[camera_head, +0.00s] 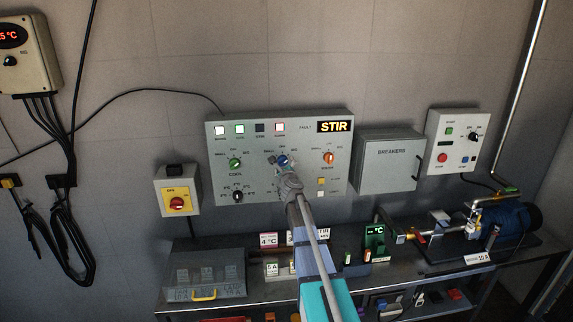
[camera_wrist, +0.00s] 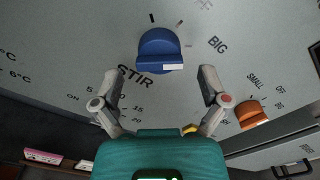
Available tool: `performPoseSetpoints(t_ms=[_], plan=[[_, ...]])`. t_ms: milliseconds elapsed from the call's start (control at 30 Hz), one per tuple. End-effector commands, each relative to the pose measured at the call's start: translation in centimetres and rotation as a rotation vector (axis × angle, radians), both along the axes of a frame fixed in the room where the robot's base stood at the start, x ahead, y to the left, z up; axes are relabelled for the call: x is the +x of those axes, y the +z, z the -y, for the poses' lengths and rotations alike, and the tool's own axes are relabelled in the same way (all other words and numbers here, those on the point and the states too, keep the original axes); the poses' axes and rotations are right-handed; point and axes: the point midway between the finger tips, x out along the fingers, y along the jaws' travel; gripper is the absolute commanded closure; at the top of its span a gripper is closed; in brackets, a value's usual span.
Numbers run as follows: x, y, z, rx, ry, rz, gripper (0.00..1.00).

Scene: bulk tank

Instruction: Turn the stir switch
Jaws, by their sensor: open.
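The blue stir switch (camera_wrist: 160,50) is a round knob with a white pointer strip, and the word STIR is printed beside it. In the wrist view it lies beyond and between the fingertips of my open gripper (camera_wrist: 158,76), with nothing between the fingers themselves. The fingers appear apart from the knob. An amber display (camera_head: 333,126) on the panel reads STIR.
A green knob (camera_head: 235,163), a black knob (camera_head: 238,196) and an orange knob (camera_head: 328,157) sit around it on the panel. A breakers box (camera_head: 390,165) is to the right and a red-yellow switch (camera_head: 177,203) to the left. A cluttered bench (camera_head: 225,250) lies below.

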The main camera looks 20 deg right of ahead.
Motion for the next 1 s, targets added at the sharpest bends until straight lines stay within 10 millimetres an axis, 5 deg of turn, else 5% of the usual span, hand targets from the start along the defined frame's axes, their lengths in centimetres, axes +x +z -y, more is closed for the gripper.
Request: performPoseSetpoints(t_ms=[567, 1000], plan=[[1.8, 0.0, 0.4, -0.001, 0.001, 0.000, 0.06], [1.8, 0.0, 0.4, 0.000, 0.001, 0.001, 0.84]])
